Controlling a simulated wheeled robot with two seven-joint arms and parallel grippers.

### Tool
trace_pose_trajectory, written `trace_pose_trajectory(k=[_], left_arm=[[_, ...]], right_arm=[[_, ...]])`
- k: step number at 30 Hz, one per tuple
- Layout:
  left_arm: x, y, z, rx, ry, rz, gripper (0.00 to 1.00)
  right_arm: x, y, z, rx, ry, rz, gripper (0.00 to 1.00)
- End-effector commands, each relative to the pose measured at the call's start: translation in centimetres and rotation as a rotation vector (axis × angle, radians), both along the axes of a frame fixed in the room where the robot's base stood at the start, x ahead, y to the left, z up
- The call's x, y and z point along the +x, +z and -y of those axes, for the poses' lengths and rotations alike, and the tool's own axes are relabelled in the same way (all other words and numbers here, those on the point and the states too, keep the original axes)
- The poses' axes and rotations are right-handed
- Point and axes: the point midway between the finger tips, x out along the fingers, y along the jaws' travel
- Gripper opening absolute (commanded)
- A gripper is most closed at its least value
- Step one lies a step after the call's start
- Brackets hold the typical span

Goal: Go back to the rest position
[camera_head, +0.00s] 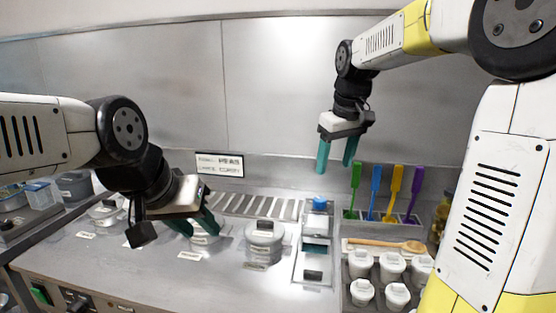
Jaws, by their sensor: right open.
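My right gripper (336,164) hangs in the air in front of the metal back wall, above the counter. Its two green fingers point down and stand apart with nothing between them. My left gripper (196,226) is low over the counter, left of the middle, with its green fingers pointing down and to the right. It is close to a pale lidded container (205,239), which it partly hides. I cannot tell whether the fingers touch it or how far apart they are.
A lidded pot (265,234) stands right of my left gripper. Green, blue, orange and purple utensils (375,193) stand in a rack below and right of my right gripper. A wooden spoon (385,245) lies above several white lidded jars (392,264). The front counter (190,285) is clear.

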Motion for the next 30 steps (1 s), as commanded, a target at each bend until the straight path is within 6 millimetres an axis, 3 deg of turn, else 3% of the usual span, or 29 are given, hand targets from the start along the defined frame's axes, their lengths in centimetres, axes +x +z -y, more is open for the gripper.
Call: trace_pose_trajectory(k=[1, 7, 12, 15, 21, 30], left_arm=[[0.0, 0.0, 0.0, 0.0, 0.0, 0.0, 0.36], [0.0, 0.0, 0.0, 0.0, 0.0, 0.0, 0.36], [0.0, 0.0, 0.0, 0.0, 0.0, 0.0, 0.36], [0.0, 0.0, 0.0, 0.0, 0.0, 0.0, 0.36], [0.0, 0.0, 0.0, 0.0, 0.0, 0.0, 0.36], [0.0, 0.0, 0.0, 0.0, 0.0, 0.0, 0.36]], right_arm=[[-2.2, 0.5, 0.1, 0.014, -0.028, 0.026, 0.63], [-9.9, 0.3, 0.3, 0.1, -0.159, 0.113, 0.63], [-15.8, -1.5, 0.2, 0.187, -0.264, 0.178, 0.63], [-18.3, -2.8, 0.1, 0.231, -0.312, 0.205, 0.63], [-20.7, -4.4, -0.1, 0.283, -0.363, 0.232, 0.63], [-20.9, -4.6, -0.1, 0.288, -0.369, 0.233, 0.63]])
